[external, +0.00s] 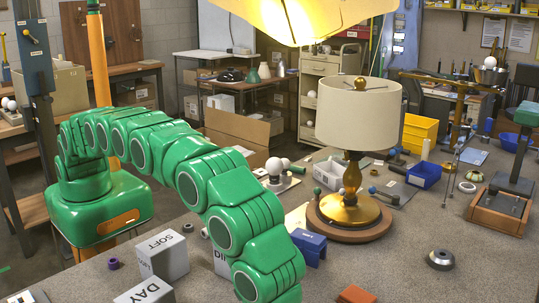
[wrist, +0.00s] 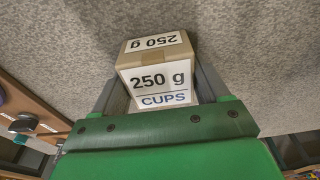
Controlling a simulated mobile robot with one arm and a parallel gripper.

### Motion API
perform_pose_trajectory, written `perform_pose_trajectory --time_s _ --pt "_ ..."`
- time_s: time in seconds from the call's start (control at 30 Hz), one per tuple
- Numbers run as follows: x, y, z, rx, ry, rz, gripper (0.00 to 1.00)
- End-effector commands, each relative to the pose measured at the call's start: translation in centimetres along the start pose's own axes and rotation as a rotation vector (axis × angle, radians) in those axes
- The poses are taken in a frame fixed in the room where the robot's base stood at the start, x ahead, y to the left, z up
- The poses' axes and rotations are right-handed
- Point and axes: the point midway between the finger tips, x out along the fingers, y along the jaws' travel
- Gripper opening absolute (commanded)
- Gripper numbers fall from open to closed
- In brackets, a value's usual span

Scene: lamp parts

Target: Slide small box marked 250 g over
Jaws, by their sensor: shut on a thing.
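The small box marked 250 g (wrist: 155,78) is tan with white labels that read "250 g" and "CUPS". It shows in the wrist view, on or just above the grey speckled tabletop (wrist: 60,40); I cannot tell which. My gripper (wrist: 158,92) has one grey finger on each side of the box and is shut on it. In the external view my green arm runs out of the bottom edge, so my gripper and the 250 g box are hidden there.
White boxes marked SOFT (external: 165,257) and DAY (external: 146,291) stand left of my arm. A blue block (external: 309,247) and a lamp (external: 358,115) on a round wooden base are to the right.

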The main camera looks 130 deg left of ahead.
Motion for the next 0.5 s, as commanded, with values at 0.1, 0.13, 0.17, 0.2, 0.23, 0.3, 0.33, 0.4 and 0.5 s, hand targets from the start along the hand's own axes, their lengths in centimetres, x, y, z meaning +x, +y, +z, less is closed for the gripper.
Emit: perform_pose_trajectory --time_s 0.1,0.13,0.17,0.2,0.23,0.3,0.33,0.4,0.5 --pt "-0.1 -1.1 -0.1 -0.001 0.001 0.0 0.35" --pt "-0.1 -1.4 -0.1 -0.001 0.001 0.0 0.35" --pt "-0.1 -1.6 -0.1 -0.001 0.001 0.0 0.35" --pt "-0.1 -2.0 -0.1 -0.001 0.002 0.0 0.35" --pt "-0.1 -2.3 -0.1 -0.001 0.002 0.0 0.35" --pt "-0.1 -3.0 -0.1 -0.002 0.002 0.0 0.35" --pt "-0.1 -3.2 -0.1 -0.002 0.002 0.0 0.35" --pt "-0.1 -3.9 -0.1 -0.002 0.002 0.0 0.35" --pt "-0.1 -4.7 -0.1 -0.002 0.002 0.0 0.35"
